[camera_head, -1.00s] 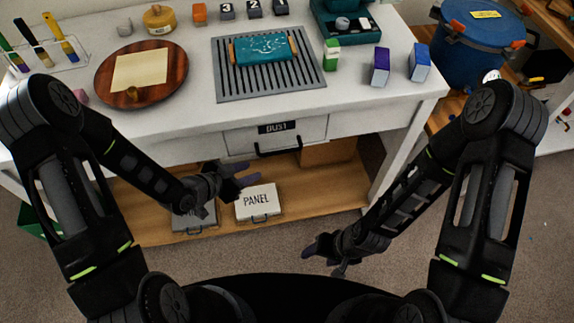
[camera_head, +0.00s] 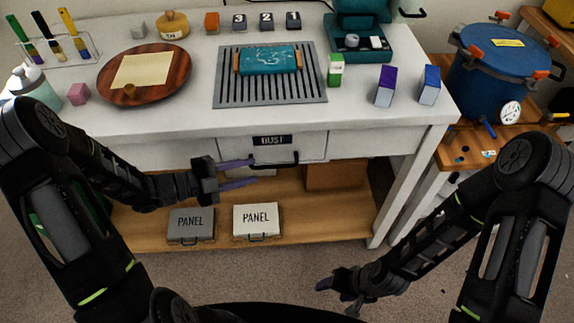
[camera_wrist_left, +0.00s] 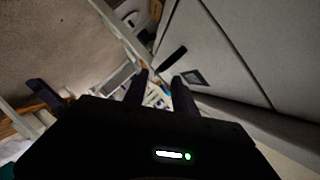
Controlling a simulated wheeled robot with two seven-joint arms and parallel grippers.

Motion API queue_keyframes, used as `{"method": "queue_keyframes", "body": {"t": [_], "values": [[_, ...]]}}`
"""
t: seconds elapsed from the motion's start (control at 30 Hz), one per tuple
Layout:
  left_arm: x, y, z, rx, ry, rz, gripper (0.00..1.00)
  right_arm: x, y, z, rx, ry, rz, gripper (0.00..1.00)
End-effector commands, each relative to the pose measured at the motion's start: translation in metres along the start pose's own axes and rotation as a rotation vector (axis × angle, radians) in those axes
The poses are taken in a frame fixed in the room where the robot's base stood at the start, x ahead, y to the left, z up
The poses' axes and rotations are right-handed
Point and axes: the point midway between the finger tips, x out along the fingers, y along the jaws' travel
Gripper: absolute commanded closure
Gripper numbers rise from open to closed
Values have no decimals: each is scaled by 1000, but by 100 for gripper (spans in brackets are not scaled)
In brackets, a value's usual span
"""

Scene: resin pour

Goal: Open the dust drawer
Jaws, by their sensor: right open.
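The dust drawer (camera_head: 300,147) is in the front of the white workbench, under a dark label reading DUST (camera_head: 272,140). It looks shut, its front level with the bench front. Its black bar handle (camera_head: 275,164) also shows in the left wrist view (camera_wrist_left: 172,58), ahead of the fingers, near the label (camera_wrist_left: 193,78). My left gripper (camera_head: 250,171) is open and empty, its fingertips close to the left end of the handle; I cannot tell whether they touch it. My right gripper (camera_head: 340,290) is open and empty, low over the floor, away from the drawer.
A brown box (camera_head: 338,176) stands behind to the right. The bench leg (camera_head: 400,185) is at the right. Floor in front is clear.

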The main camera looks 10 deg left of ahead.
Motion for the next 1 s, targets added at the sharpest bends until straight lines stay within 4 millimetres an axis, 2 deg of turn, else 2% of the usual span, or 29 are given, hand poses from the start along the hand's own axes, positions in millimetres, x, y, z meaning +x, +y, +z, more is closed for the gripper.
{"method": "queue_keyframes", "body": {"t": [0.17, 0.53, 0.67, 1.0], "values": [[-7, 2, -1, 50, 24, 8, 67, 2, 0, 0, -2, 0, -1, 40], [-2, 1, -2, 47, 24, 7, 67, 2, 0, 0, -2, 0, -1, 40], [12, 1, -3, 48, 26, 8, 67, 1, 0, 0, -1, 0, -1, 40], [62, 2, -4, 47, 26, 8, 67, -3, -2, 0, -1, 0, -1, 40]]}}
